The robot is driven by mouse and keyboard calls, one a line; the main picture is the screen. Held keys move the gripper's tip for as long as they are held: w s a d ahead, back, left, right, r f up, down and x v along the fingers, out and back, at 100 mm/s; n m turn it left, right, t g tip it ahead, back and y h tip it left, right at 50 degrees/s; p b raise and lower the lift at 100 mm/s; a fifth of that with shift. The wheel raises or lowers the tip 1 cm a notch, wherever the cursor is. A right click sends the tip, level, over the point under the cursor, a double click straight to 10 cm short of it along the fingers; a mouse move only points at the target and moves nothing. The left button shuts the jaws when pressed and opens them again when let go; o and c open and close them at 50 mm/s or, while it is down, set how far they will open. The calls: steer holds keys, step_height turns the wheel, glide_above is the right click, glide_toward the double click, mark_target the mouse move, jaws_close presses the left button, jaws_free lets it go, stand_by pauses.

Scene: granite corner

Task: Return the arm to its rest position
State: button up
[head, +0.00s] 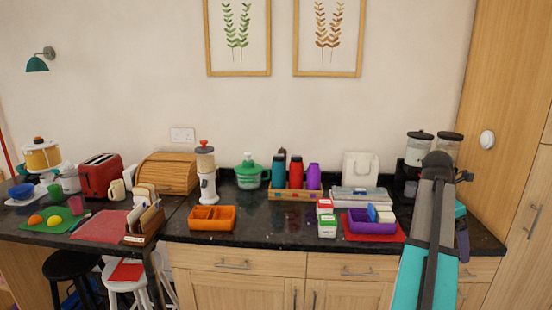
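My arm, teal and dark grey, rises from the bottom edge at the right of the head view to a grey joint in front of the coffee machine. More teal and dark parts show just right of and behind that link. I cannot make out my gripper or its fingertips; the arm itself seems to hide them. Nothing can be seen held.
The dark granite counter (270,228) runs along the wall, with a purple tray (372,229), orange tray (212,224), bottle rack (293,195) and red toaster (101,177). A tall wooden cabinet (505,110) stands right. Stools (72,268) stand front left.

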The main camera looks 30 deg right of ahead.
steer(key=w+a+f+n+g+y, duration=0.1)
steer(key=w+a+f+n, duration=0.1)
steer(key=w+a+f, duration=0.45)
steer(key=w+a+f+n, duration=0.1)
steer(key=w+a+f, duration=0.3)
steer(key=a+f, duration=0.45)
steer(key=w+a+f+n+g+y, duration=0.15)
steer(key=w+a+f, duration=0.35)
steer(key=f, duration=0.5)
steer(key=a+f+n, duration=0.1)
steer(key=a+f, duration=1.6)
steer(key=a, duration=0.1)
steer(key=s+a+f+m+g+y, duration=0.1)
steer(key=s+a+f+m, duration=1.7)
steer(key=s+a, duration=0.2)
steer(key=shift+s+a+f, duration=0.3)
steer(key=shift+s+a, duration=0.1)
steer(key=shift+a, duration=0.6)
